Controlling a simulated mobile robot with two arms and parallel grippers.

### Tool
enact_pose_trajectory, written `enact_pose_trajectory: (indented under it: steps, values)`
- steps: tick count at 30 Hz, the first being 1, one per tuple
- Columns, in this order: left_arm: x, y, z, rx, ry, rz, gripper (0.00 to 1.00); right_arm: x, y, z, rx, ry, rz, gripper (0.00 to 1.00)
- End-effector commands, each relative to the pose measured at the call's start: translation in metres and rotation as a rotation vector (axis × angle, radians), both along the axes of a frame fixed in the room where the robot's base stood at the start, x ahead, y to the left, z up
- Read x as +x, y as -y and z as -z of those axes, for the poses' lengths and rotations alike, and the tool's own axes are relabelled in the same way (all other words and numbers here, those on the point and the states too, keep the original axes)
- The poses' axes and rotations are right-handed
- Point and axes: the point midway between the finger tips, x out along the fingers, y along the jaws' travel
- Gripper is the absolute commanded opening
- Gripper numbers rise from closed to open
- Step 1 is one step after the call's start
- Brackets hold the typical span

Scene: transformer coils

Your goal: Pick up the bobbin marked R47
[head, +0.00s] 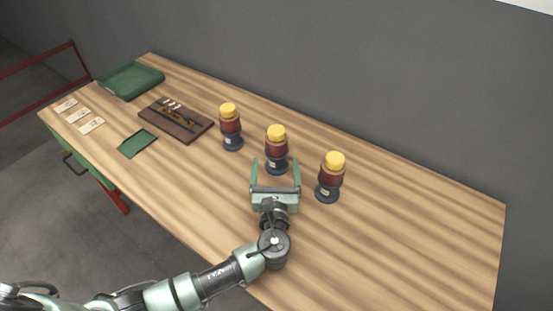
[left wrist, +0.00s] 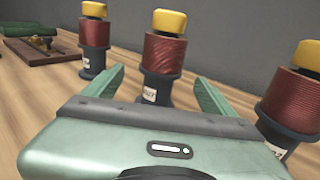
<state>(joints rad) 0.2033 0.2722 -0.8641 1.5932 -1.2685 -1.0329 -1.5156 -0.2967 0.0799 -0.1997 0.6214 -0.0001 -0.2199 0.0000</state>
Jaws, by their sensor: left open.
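Three bobbins with yellow tops, dark red windings and dark bases stand upright in a row on the table: the left one (head: 231,127), the middle one (head: 276,147) and the right one (head: 331,178). Each has a small pale label low on its base, too small to read for certain. My left gripper (head: 275,167) is open, its fingers pointing at the middle bobbin. In the left wrist view the middle bobbin (left wrist: 164,55) stands just beyond and between the open fingers. The right bobbin (left wrist: 294,95) and the left bobbin (left wrist: 95,42) stand outside them. My right gripper is not seen.
A dark wooden tray (head: 190,133) with small parts, a green mat (head: 137,143), a green bin (head: 104,84) and several pale cards (head: 92,125) lie to the left. A grey wall (head: 400,90) runs behind. The table's right part (head: 430,225) is clear.

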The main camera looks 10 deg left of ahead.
Motion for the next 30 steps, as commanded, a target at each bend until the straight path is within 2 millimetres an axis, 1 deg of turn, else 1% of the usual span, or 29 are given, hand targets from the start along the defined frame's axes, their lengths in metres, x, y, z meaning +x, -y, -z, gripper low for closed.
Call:
enact_pose_trajectory:
  steps: [6, 9, 12, 15, 21, 22, 23, 24, 26, 27, 29, 30]
  values:
    - [0.028, -0.005, -0.002, 0.003, 0.003, -0.002, 0.86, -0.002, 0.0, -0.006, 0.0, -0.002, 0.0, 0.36]
    - [0.044, -0.008, -0.001, 0.002, 0.002, -0.001, 0.86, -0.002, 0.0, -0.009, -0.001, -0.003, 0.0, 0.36]
    - [0.055, -0.01, 0.0, 0.0, 0.001, 0.0, 0.86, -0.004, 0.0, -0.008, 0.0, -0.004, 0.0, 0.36]
    - [0.06, -0.011, 0.001, 0.0, -0.001, 0.001, 0.86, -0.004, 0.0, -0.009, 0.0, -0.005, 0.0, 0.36]
    - [0.061, -0.011, 0.001, -0.001, -0.001, 0.001, 0.86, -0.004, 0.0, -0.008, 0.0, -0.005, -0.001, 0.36]
    - [0.061, -0.011, 0.001, -0.001, -0.001, 0.001, 0.8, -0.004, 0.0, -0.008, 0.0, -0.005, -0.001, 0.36]
    - [0.061, -0.011, 0.001, -0.001, -0.001, 0.001, 0.72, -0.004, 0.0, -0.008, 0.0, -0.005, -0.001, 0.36]
    - [0.061, -0.011, 0.001, -0.001, -0.001, 0.001, 0.61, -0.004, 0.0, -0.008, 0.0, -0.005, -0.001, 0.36]
    - [0.061, -0.011, 0.001, -0.001, -0.001, 0.001, 0.44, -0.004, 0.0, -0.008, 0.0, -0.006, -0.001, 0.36]
    - [0.061, -0.011, 0.001, -0.001, -0.001, 0.001, 0.33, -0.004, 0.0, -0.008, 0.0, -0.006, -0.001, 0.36]
    - [0.06, -0.011, 0.001, -0.001, -0.001, 0.001, 0.16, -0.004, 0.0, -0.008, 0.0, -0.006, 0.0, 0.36]
    - [0.06, -0.011, 0.001, -0.001, -0.001, 0.001, 0.06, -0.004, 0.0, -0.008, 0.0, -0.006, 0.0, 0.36]
